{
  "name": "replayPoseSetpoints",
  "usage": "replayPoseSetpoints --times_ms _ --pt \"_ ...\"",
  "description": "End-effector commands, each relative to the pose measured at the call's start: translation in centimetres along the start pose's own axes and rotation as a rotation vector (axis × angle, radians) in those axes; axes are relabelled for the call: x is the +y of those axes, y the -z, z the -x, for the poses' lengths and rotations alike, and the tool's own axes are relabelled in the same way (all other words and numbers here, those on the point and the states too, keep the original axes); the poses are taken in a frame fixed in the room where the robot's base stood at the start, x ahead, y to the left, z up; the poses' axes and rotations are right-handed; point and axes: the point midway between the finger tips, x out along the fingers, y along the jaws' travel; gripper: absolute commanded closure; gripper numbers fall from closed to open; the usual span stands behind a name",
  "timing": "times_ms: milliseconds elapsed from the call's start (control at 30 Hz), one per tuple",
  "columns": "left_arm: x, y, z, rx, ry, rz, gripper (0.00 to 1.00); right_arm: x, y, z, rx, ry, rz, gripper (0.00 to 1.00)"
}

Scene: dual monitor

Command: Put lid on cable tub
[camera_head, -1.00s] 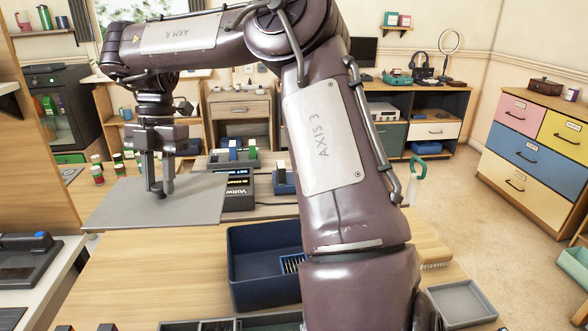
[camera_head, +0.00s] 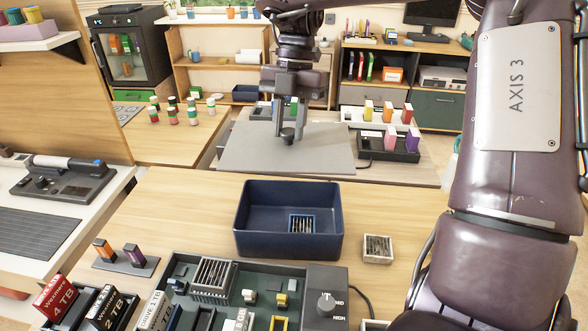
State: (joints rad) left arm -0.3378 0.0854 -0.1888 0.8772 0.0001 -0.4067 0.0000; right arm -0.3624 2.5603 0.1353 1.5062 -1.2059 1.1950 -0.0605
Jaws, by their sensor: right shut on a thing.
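The lid (camera_head: 240,152) is a flat grey rectangular plate with a small dark knob. My right gripper (camera_head: 287,132) is shut on the knob and holds the lid roughly level, its fingers pointing down. The tub (camera_head: 288,247) is an open navy blue box on the wooden table, nearer than the lid. In the picture the lid shows just beyond the tub's far rim, apart from it. A small grilled square part (camera_head: 301,224) lies inside the tub. My left gripper is out of view.
A green-grey tray of parts (camera_head: 262,272) with a dial box (camera_head: 325,305) lies in front of the tub. A small grilled block (camera_head: 377,249) sits right of it. Behind are a dark holder with coloured blocks (camera_head: 378,153) and several small cylinders (camera_head: 172,118).

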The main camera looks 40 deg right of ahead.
Motion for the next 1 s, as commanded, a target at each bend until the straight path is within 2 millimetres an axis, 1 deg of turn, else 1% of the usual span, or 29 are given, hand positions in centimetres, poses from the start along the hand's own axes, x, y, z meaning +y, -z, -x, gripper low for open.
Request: replayPoseSetpoints --times_ms 33,100,200,300,400,500,667,767,900,1000 --pt "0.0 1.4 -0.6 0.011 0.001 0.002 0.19 0.0 -0.4 -1.6 0.000 0.000 -0.001 0.94" --pt "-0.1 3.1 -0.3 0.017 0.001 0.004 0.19 -0.1 -0.8 -2.9 0.003 0.000 -0.001 0.94" --pt "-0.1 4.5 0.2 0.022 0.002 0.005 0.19 0.0 -1.4 -5.4 0.006 -0.001 -0.001 0.94" --pt "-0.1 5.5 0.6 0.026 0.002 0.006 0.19 -0.1 -2.1 -7.8 0.007 -0.001 -0.002 0.94" --pt "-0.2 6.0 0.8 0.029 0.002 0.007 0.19 0.0 -2.6 -9.6 0.005 0.000 -0.002 0.94" --pt "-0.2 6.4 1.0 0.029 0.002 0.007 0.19 0.0 -3.0 -10.7 0.003 -0.002 -0.001 0.94" --pt "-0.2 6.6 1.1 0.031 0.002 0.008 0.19 0.0 -3.2 -11.6 0.001 -0.001 -0.001 0.94" --pt "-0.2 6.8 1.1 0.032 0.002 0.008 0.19 -0.1 -3.5 -12.8 0.004 0.000 -0.003 0.94" --pt "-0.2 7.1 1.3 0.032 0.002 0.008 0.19 0.0 -4.1 -14.8 0.003 0.000 -0.002 0.94" --pt "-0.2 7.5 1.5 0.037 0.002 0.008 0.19 0.0 -4.3 -15.4 0.002 -0.002 -0.001 0.94"
